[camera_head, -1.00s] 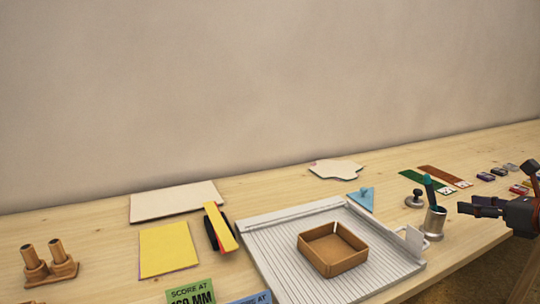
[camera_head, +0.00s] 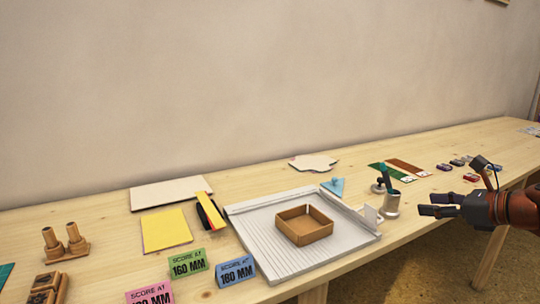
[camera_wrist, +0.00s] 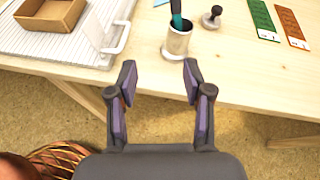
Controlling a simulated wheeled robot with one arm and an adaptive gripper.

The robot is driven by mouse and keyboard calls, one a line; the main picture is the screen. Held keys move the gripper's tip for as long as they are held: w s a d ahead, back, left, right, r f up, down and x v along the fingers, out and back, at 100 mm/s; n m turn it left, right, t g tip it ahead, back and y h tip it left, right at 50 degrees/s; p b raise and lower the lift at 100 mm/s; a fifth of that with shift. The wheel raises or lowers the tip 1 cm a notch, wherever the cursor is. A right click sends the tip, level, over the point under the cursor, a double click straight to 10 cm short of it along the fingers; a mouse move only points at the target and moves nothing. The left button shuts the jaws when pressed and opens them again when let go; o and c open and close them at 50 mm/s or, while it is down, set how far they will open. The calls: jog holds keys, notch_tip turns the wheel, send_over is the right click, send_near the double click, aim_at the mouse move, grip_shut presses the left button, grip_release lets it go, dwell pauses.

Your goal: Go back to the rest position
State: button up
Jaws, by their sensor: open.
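My gripper (camera_head: 438,204) is at the right of the head view, in front of the table's front edge. It is open with nothing between its fingers. In the wrist view my gripper (camera_wrist: 158,85) points toward the table edge, its two fingers spread apart. A metal cup (camera_head: 391,205) with a teal-handled tool stands on the table just past the fingertips; the cup (camera_wrist: 177,42) also shows in the wrist view, apart from the fingers.
A ridged white board (camera_head: 262,249) holds a brown open box (camera_head: 304,228). A dark-knobbed stamp (camera_wrist: 212,17) stands near the cup. Green and orange strips (camera_head: 405,166) and small inkpads lie farther right. Floor lies below the gripper.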

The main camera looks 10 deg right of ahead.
jog(key=s+a+r+n+g+p, duration=0.3)
jog(key=a+n+p, duration=0.2)
jog(key=a, duration=0.4)
jog(key=s+a+r+n+g+p, duration=0.25)
jog(key=a+n+p, duration=0.35)
jog(key=a, duration=0.3)
jog(key=s+a+r+n+g+p, duration=0.2)
jog(key=s+a+n+g+p, duration=0.25)
jog(key=a, duration=0.45)
jog(key=s+r+n+g+h+p, duration=0.2)
jog(key=s+r+n+p, duration=0.1)
jog(key=s+n+p, duration=0.4)
jog(key=s+r+n+g+h+p, duration=0.2)
jog(key=s+n+p, duration=0.4)
jog(key=s+p, duration=0.4)
jog(key=s+r+h, duration=0.1)
jog(key=s, duration=0.1)
jog(key=shift+s+d+r+n+h, duration=0.15)
jog(key=shift+s+r+n+h, duration=0.15)
jog(key=shift+s+r+n, duration=0.05)
